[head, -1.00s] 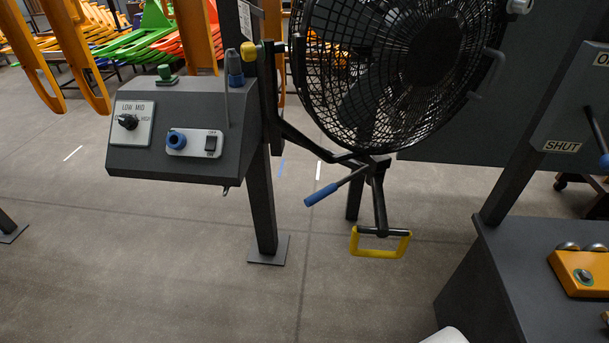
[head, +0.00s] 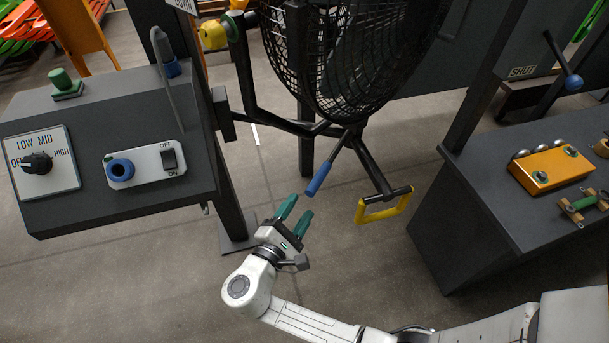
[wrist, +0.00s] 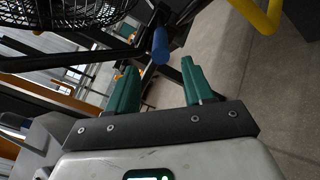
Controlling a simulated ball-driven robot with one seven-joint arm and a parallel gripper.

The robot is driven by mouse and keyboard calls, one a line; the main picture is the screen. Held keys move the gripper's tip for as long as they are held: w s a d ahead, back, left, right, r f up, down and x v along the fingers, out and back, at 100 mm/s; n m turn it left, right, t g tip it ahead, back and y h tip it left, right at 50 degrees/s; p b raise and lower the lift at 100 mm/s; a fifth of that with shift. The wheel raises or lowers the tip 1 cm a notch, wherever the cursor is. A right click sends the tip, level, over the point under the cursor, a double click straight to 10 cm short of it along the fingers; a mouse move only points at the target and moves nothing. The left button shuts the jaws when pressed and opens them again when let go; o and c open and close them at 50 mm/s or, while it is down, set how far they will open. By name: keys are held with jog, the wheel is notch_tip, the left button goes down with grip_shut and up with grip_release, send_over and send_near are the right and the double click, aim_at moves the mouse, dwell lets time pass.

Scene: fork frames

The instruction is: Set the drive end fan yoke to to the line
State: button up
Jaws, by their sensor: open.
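The black fan (head: 345,55) hangs in a dark yoke (head: 250,95) on a post, its cage cut off by the top edge. A blue-handled lever (head: 326,175) and a yellow loop handle (head: 362,212) hang below the yoke. My gripper (head: 299,211) is open and empty, its green fingers pointing up toward the blue grip, just below and left of it. In the wrist view the blue grip (wrist: 160,45) shows beyond the gap between my fingers (wrist: 158,80), apart from them. The yellow handle (wrist: 262,14) is at the upper right there.
A grey control box (head: 115,150) with a dial, blue knob and switch stands at left. A yellow knob (head: 213,34) sits by the post. A dark bench (head: 500,190) with an orange block (head: 552,170) stands at right. A white floor mark (head: 256,134) shows behind the post.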

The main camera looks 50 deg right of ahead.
aim_at(317, 181)
jog(key=d, duration=0.3)
jog(key=w+d+p, duration=0.1)
jog(key=d, duration=0.2)
jog(key=d+p, duration=0.1)
jog(key=d, duration=0.3)
jog(key=shift+w, duration=0.4)
grip_shut()
